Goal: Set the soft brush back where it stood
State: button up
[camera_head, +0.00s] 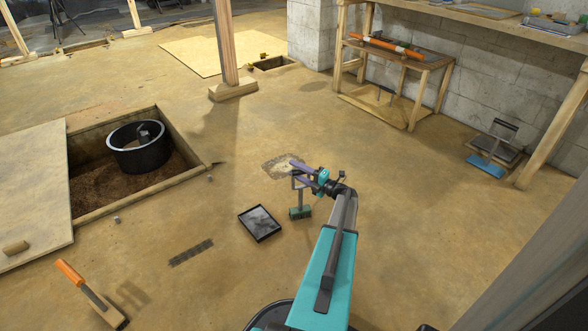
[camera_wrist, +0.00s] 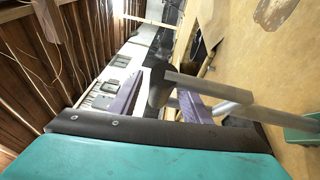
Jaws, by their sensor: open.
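A green brush (camera_head: 299,213) with a grey handle is upright at the middle of the floor, just right of a black-framed tray. Its base looks to be at floor level. My gripper (camera_head: 299,170), with purple fingers, is at the top of this handle. In the wrist view the fingers of my gripper (camera_wrist: 163,103) are spread, with the grey handle bar (camera_wrist: 205,87) passing across them; contact cannot be told. The green block (camera_wrist: 302,136) shows at the right edge there. A blue brush (camera_head: 485,166) and an orange-handled brush (camera_head: 88,291) also show; no label tells which is soft.
The black-framed tray (camera_head: 259,223) lies close left of the green brush. A dark grated strip (camera_head: 191,252) lies farther left. An open pit (camera_head: 88,157) holds a black ring (camera_head: 139,158). A wooden post (camera_head: 227,50) stands behind.

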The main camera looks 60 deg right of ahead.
jog(key=s+f+p, duration=0.1)
jog(key=s+p, duration=0.2)
jog(key=s, duration=0.9)
jog(key=shift+s+p, duration=0.15)
jog(key=shift+p, duration=0.2)
